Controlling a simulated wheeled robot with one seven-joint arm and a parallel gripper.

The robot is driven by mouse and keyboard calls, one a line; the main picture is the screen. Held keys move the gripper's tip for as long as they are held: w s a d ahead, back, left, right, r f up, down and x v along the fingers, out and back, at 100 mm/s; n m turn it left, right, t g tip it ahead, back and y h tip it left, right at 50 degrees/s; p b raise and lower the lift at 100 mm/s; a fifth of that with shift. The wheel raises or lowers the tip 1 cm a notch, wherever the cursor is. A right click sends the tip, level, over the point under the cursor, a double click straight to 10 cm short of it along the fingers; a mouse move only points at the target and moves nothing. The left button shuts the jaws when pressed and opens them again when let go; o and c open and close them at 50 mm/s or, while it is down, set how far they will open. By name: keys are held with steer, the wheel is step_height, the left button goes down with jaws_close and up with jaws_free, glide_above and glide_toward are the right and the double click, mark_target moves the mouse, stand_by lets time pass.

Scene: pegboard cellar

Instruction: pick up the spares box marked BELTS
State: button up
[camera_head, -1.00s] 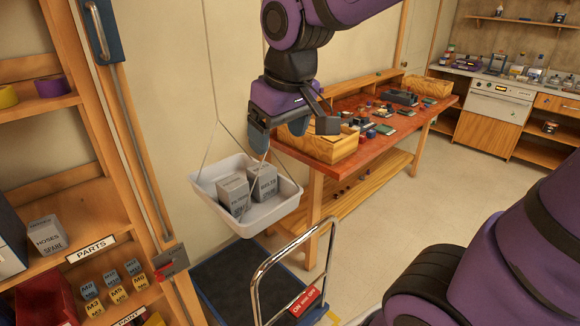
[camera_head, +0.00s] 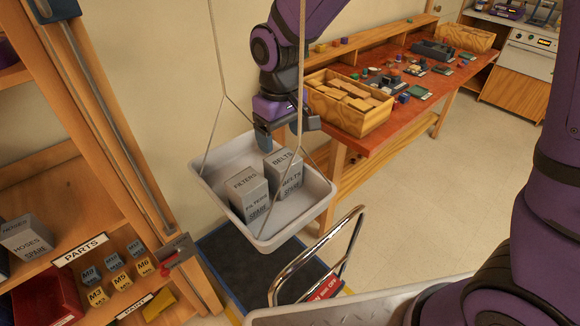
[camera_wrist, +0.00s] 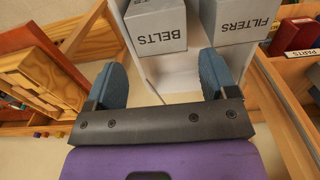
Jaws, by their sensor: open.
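The grey spares box marked BELTS (camera_head: 284,174) stands in a white hanging tray (camera_head: 262,243), to the right of a grey box marked FILTERS (camera_head: 246,192). My gripper (camera_head: 277,138) is at the tray's far side, close behind the BELTS box. In the wrist view the BELTS box (camera_wrist: 155,28) lies ahead of the gap between my blue fingers (camera_wrist: 162,75), with the FILTERS box (camera_wrist: 240,20) to its right. The fingers are spread apart with nothing between them. Whether a finger touches the tray I cannot tell.
Cords run up from the tray. A wooden bench (camera_head: 372,140) with a box of blocks (camera_head: 347,113) stands behind at right. A shelf with a HOSES box (camera_head: 27,237) is at left. A trolley with a metal handle (camera_head: 318,251) stands below the tray.

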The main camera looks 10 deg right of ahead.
mark_target(283, 158)
step_height(283, 158, down, 9)
steer(key=shift+d+f, duration=0.1)
steer(key=shift+f, duration=0.05)
stand_by(0.4)
steer(key=c, duration=0.6)
